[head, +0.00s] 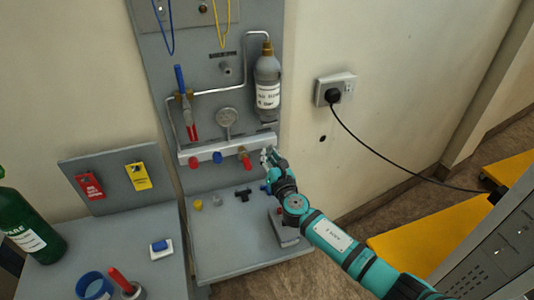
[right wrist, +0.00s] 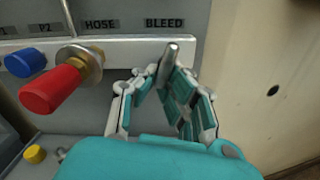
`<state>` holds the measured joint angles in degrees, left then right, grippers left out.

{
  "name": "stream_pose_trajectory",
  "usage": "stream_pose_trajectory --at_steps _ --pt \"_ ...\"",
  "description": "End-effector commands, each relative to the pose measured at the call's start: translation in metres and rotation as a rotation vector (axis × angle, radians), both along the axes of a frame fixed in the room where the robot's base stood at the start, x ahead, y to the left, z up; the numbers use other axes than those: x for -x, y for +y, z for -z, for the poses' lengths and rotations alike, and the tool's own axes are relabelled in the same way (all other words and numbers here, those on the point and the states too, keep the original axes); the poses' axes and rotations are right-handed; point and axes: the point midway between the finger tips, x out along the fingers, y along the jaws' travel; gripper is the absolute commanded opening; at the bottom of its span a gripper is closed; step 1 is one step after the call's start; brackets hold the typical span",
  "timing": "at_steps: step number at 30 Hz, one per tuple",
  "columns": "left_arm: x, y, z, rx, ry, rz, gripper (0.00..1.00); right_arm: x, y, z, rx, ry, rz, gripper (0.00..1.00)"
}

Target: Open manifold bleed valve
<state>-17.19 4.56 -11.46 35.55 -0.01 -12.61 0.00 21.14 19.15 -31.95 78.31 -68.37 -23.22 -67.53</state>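The white manifold bar (head: 215,150) runs across the grey panel in the head view, with red and blue knobs along it. In the right wrist view, the bleed valve's small metal handle (right wrist: 169,64) sits at the bar's right end, below the BLEED label (right wrist: 164,22). My right gripper (head: 268,156) is at that end of the bar and mostly hides the valve in the head view. In the right wrist view, the fingers of my right gripper (right wrist: 163,78) converge closely on both sides of the handle and appear shut on it. My left gripper is not in view.
A red hose fitting (right wrist: 55,88) with a brass collar sticks out left of my right gripper, beside a blue knob (right wrist: 25,62). A grey bottle (head: 267,82) hangs above. A shelf (head: 215,245) with small parts lies below.

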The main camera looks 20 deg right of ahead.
Motion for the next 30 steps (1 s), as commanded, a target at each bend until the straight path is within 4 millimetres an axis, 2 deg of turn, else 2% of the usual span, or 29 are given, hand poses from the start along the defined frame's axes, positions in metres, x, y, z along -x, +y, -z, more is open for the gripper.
stream_pose_trajectory --at_steps 12,30 --pt "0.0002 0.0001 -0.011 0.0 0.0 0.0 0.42 0.0009 -0.004 0.0032 0.251 -0.003 -0.003 0.0" --pt "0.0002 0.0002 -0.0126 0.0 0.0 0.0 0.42 0.0012 -0.0053 0.005 0.314 -0.004 -0.003 0.0"
